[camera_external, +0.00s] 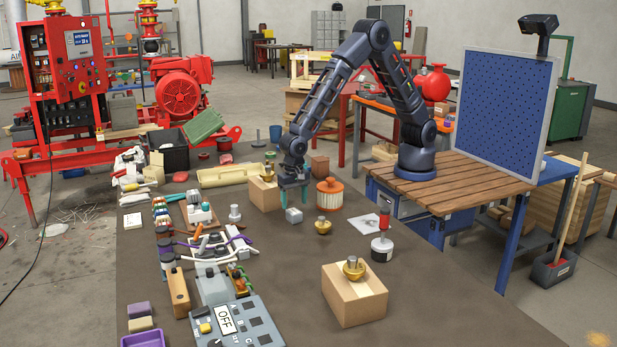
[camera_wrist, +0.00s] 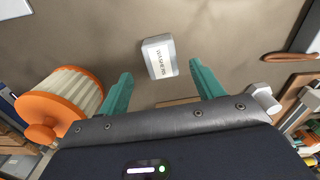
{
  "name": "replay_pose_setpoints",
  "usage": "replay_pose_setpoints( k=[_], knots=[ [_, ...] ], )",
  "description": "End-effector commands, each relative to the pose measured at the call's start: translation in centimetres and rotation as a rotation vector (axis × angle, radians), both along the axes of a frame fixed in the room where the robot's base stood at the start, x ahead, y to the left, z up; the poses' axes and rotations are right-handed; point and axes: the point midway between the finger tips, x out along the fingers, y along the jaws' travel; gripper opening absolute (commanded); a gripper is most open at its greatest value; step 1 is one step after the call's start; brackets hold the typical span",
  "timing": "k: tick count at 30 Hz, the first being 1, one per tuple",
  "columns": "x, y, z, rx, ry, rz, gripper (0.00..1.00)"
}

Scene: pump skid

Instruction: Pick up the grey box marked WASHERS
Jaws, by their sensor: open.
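The small grey box marked WASHERS (camera_wrist: 159,57) lies on the brown table top (camera_wrist: 228,33), in the upper middle of the wrist view, its label facing the camera. In the external view the box (camera_external: 294,215) sits just below my gripper (camera_external: 293,200). My gripper has two teal fingers and is open. In the wrist view the fingers (camera_wrist: 160,82) stand apart on either side of the box's lower end, with gaps to both sides. Nothing is held. I cannot tell the exact height of the fingertips above the table.
An orange-and-cream filter (camera_external: 329,194) stands close beside my gripper. A brass fitting (camera_external: 323,226) is in front, a cardboard box (camera_external: 265,193) behind left. A larger cardboard box (camera_external: 354,297) stands nearer.

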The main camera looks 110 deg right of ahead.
Motion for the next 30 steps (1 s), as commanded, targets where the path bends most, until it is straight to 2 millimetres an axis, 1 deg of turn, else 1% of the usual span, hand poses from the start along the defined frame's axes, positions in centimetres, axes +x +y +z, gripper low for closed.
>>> replay_pose_setpoints(
  k=[5,12,15,23,24,26,27,29,30],
  knots=[
    [0.0,0.0,-1.0,0.000,0.000,0.000,0.66],
    [0.2,0.1,-4.1,0.001,0.002,0.000,0.66],
    [0.2,0.1,-5.1,0.000,0.001,0.001,0.66],
    [0.2,0.1,-5.4,0.000,-0.001,0.000,0.66],
    [0.2,0.1,-5.4,0.000,-0.001,0.000,0.58],
    [0.2,0.1,-5.4,0.000,-0.001,0.000,0.47],
    [0.2,0.1,-5.4,0.000,-0.001,0.000,0.39],
    [0.2,0.1,-5.4,0.000,-0.001,0.000,0.27],
    [0.2,0.1,-5.4,0.000,-0.001,0.000,0.19]
  ],
)
